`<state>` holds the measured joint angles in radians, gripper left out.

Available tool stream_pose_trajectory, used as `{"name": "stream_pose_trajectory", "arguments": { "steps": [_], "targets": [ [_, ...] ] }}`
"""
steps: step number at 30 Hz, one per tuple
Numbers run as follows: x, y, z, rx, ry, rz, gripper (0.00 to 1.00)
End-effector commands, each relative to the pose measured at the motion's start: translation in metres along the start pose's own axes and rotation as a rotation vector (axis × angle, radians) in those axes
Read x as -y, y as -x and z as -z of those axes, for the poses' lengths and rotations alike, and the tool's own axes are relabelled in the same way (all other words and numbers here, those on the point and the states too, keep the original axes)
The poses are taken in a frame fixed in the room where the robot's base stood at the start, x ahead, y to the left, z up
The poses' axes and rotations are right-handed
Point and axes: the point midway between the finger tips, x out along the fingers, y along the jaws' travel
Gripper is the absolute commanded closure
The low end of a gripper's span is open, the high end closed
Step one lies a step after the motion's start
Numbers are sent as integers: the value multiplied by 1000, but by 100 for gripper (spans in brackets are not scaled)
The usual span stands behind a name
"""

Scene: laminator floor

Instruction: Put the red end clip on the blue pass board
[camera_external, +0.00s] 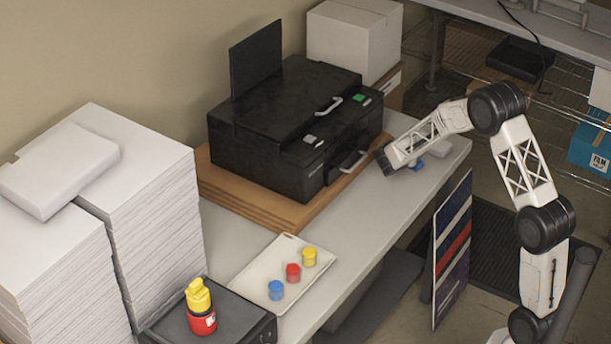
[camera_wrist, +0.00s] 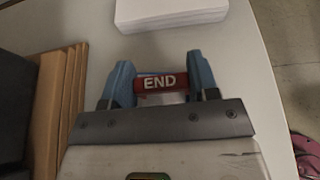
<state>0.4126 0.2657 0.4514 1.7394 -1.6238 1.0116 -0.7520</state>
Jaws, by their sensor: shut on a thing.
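The red end clip (camera_wrist: 160,83), marked "END" in white, sits between the two blue fingers of my gripper (camera_wrist: 161,86) in the wrist view. My gripper is shut on it. In the external view my gripper (camera_external: 416,164) is low over the right part of the grey table, beside the black machine. The clip is hidden there behind my arm. I cannot tell whether the clip touches the table. No plain blue pass board is clear to me; a dark panel with blue and red bands (camera_external: 452,245) leans upright by the table's front edge.
A white paper stack (camera_wrist: 170,12) lies just beyond the fingers. Brown boards (camera_wrist: 58,95) and the black laminator (camera_external: 290,125) are to the left. A tray (camera_external: 250,278) with blue, red and yellow caps stands nearer the camera. The table (camera_external: 375,205) is clear between.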

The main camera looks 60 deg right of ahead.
Motion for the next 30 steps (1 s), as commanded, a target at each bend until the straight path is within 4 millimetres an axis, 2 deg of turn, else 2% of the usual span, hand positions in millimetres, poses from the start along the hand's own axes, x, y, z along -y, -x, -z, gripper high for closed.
{"name": "stream_pose_trajectory", "arguments": {
  "steps": [5, 6, 11, 25, 30],
  "targets": [
    [0, -1, 2, 0, 0, 0, 67],
    [0, -1, 2, 0, 0, 0, 44],
    [0, -1, 2, 0, 1, 0, 20],
    [0, 2, -4, 0, 0, 0, 20],
    [0, 12, -9, 0, 2, -1, 20]
  ]
}}
